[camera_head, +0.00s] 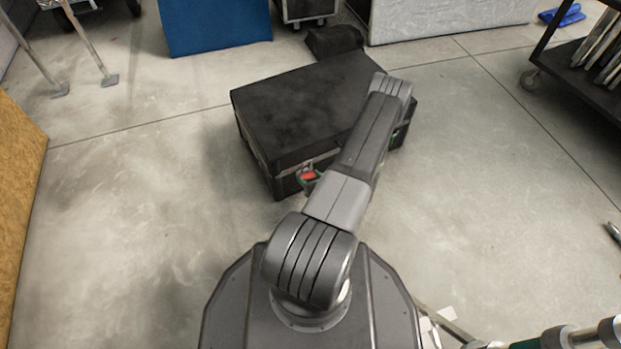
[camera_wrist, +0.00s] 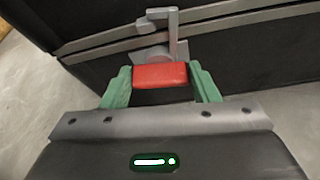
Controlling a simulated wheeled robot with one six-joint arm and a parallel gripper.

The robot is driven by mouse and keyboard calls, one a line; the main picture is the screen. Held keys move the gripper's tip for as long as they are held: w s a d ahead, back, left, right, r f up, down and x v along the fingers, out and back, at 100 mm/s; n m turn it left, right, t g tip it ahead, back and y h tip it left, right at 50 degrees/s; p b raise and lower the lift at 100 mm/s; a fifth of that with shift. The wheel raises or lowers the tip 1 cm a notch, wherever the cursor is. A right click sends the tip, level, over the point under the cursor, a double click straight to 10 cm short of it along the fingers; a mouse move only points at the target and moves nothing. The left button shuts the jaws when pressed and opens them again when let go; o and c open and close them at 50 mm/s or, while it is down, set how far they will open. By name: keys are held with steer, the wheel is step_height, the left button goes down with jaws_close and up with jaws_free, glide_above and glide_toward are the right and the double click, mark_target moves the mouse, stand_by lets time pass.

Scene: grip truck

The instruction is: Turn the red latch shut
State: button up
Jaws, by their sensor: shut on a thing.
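The red latch (camera_wrist: 160,75) sits on the front of a black case (camera_wrist: 250,62), in front of a grey metal bracket (camera_wrist: 163,45). My gripper (camera_wrist: 161,84) has its two green fingers on either side of the red latch, shut on it. In the head view, the black case (camera_head: 300,105) stands on the floor ahead of my base. A small red part of the latch (camera_head: 307,176) shows at the case's front, and my arm hides much of the case's right side.
A blue panel (camera_head: 213,25) and a pale grey panel (camera_head: 450,18) stand behind the case. A yellow-brown board (camera_head: 18,190) is at the left. A dark wheeled rack (camera_head: 580,80) stands at the right. The concrete floor (camera_head: 130,190) is clear left of the case.

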steer(key=shift+a+n+h, duration=0.1)
steer(key=shift+n+h, duration=0.4)
steer(key=shift+n, duration=0.2)
steer(key=o, duration=1)
step_height(320, 180, up, 10)
steer(key=p, duration=0.3)
steer(key=shift+p, duration=0.4)
